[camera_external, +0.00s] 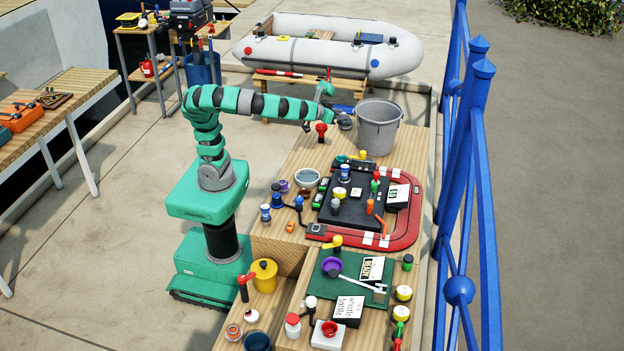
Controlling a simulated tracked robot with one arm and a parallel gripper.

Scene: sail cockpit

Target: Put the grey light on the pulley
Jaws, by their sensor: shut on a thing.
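My gripper (335,116) is at the far end of the wooden table, beside the grey bucket's left rim. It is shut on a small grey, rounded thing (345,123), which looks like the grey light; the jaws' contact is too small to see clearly. The held thing is above the table, close to the bucket. A red-topped upright piece (321,130) stands just below and left of my gripper. I cannot make out for sure which of the small pieces is the pulley.
The grey bucket (377,128) stands at the table's far end. A green board (327,287) and many small items crowd the near end. Blue railing (478,140) runs along the right.

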